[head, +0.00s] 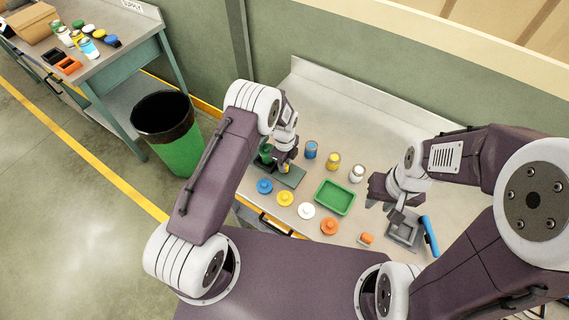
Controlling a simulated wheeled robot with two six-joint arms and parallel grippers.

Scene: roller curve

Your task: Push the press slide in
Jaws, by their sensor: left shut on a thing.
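My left gripper (283,166) is low over a dark grey base plate (291,178) at the left end of the bench. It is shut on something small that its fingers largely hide. A green part (265,153) stands beside it at the back of the plate. My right gripper (385,208) points down at the right of the bench, its fingers apart and empty. A grey square frame (404,232) with a blue handle (430,236) is just in front of it. I cannot tell which part is the press slide.
A green tray (334,197) lies mid-bench. Blue, yellow and white cans (333,161) stand behind it; several coloured lids (285,198) lie left and in front. A bin (170,132) and side table (90,70) are left.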

